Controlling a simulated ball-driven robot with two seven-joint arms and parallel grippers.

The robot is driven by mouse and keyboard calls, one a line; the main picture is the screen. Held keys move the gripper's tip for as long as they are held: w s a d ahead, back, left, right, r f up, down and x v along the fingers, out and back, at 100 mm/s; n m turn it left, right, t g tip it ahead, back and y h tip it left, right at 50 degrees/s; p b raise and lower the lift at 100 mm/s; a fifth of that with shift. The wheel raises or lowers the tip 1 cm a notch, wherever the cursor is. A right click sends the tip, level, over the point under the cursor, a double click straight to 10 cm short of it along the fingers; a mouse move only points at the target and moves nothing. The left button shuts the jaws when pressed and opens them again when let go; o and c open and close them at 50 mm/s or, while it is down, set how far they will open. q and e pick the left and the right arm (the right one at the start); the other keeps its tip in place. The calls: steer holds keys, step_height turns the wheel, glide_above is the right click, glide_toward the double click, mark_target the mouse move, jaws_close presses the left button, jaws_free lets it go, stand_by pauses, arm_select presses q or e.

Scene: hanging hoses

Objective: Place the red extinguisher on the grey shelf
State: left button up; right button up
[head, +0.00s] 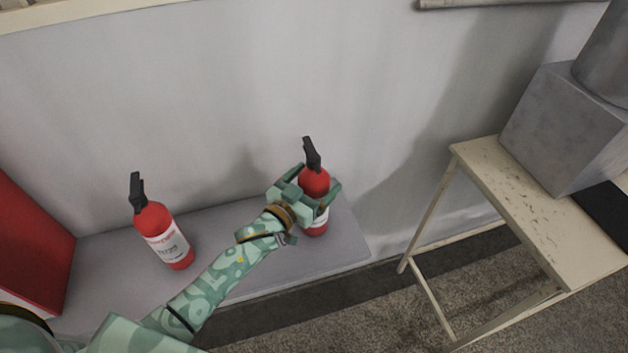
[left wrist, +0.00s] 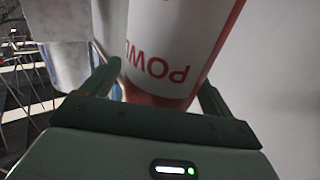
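A red extinguisher (head: 314,183) with a black handle and white label is upright at the right end of the low grey shelf (head: 100,265). My left gripper (head: 318,197) is around its body, with a finger on each side. In the left wrist view the extinguisher (left wrist: 175,45) fills the space between the fingers (left wrist: 160,92), which appear to touch it. Its base is over the shelf top; I cannot tell if it rests there. A second red extinguisher (head: 163,235) stands on the shelf to the left. My right gripper is not in view.
A red panel or box (head: 30,245) stands at the shelf's left end. A cream table (head: 520,210) with a grey block (head: 565,130) is at the right. Shelf room is free between the extinguishers. A pale wall rises behind.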

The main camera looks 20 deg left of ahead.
arm_select(q)
steer(key=shift+r, duration=0.1)
steer(key=shift+s+a, duration=0.1)
steer(key=shift+s, duration=0.15)
steer(key=p+v, duration=0.1)
steer(key=v, duration=1)
steer(key=shift+s, duration=0.25)
